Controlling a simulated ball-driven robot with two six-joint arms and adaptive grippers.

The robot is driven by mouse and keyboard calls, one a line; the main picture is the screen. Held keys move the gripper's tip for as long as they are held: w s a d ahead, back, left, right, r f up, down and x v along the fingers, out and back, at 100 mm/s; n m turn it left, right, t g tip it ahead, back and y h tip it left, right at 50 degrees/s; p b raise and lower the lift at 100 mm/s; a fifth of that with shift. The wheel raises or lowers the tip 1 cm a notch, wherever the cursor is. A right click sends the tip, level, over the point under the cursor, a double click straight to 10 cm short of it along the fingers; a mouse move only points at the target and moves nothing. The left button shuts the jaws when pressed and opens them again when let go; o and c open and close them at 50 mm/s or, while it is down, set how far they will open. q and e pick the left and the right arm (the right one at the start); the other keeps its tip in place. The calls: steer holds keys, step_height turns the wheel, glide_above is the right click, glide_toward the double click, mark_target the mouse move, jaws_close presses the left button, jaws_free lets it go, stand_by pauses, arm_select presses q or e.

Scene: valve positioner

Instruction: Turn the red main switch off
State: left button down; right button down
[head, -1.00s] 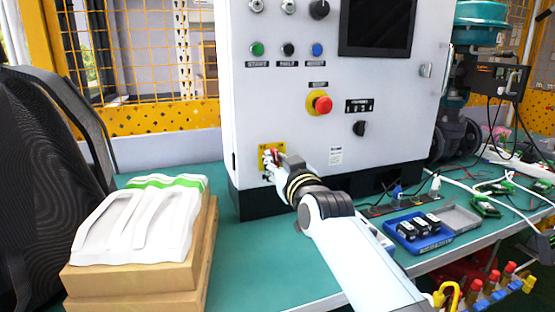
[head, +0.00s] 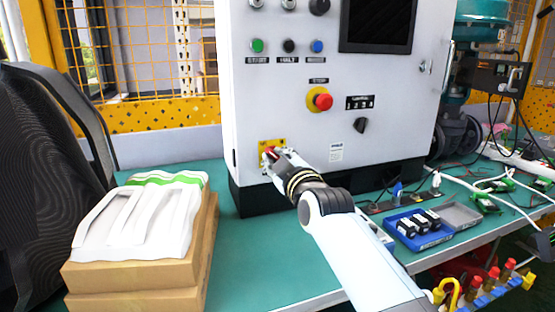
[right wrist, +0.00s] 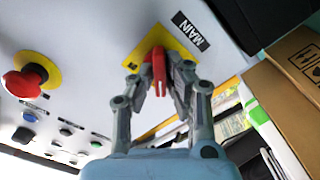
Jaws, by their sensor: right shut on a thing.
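The red main switch (head: 271,151) sits on a yellow plate at the lower left of the white cabinet front. In the right wrist view the red handle (right wrist: 158,72) stands between my fingertips, in front of the yellow plate (right wrist: 178,48) and a black MAIN label (right wrist: 191,31). My right gripper (head: 267,157) is at the switch, its fingers closed on the red handle. In the head view the fingers hide part of the handle, so I cannot tell its exact angle. My left gripper is not in view.
A red emergency stop button (head: 322,101) on a yellow ring and a black selector knob (head: 361,125) are on the cabinet (head: 290,115). A blue bin (head: 419,238) lies right of my arm.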

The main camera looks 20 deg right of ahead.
stand_by(0.4)
steer(key=c, duration=1.4)
jaws_free()
steer(key=shift+o, duration=0.2)
steer(key=s, duration=1.2)
steer(key=shift+d, duration=0.15)
steer(key=shift+f, duration=0.1)
